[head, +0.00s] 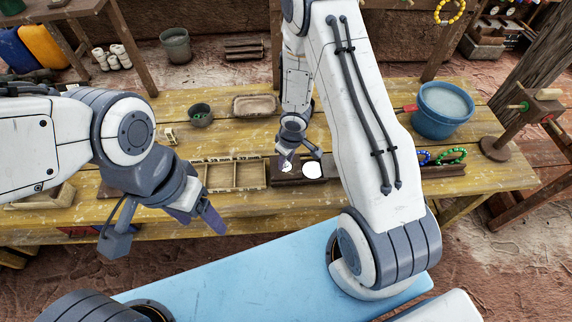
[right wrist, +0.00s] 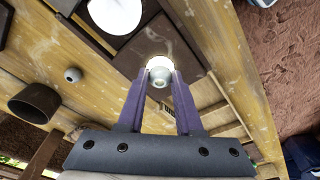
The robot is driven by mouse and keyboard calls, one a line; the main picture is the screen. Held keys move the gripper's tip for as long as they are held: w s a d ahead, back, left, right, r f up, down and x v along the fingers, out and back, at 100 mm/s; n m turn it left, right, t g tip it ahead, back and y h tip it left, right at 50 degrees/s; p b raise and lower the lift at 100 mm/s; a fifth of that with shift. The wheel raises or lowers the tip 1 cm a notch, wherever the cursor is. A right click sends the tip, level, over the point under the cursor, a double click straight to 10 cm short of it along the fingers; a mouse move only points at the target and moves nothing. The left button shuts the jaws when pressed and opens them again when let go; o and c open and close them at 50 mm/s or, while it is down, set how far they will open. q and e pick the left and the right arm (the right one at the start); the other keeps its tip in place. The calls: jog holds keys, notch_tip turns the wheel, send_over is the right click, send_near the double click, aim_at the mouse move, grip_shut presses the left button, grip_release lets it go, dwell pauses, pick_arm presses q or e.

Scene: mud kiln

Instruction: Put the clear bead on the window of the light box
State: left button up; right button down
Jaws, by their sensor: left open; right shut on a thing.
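My right gripper (head: 286,165) is over the left end of the dark brown light box (head: 318,182). In the right wrist view its purple fingers (right wrist: 160,78) are shut on the clear bead (right wrist: 159,77), a pale greyish ball with a small hole. A bright glowing spot, the window (right wrist: 160,62), shows right behind the bead on the box (right wrist: 150,42). I cannot tell whether the bead touches it. A white round disc (head: 312,169) lies on the box just right of the gripper. My left gripper (head: 207,220) is open and empty over the table's front edge, at left.
A divided wooden tray (head: 235,188) stands left of the box. A dark bowl (head: 200,115) and a shallow dish (head: 255,105) are behind it. A blue bucket (head: 442,110) and bead strings (head: 451,156) are at right. Bare table (head: 230,140) lies between tray and bowl.

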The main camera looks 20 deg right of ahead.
jog(key=shift+f, duration=0.2)
jog(key=c, duration=0.6)
grip_release()
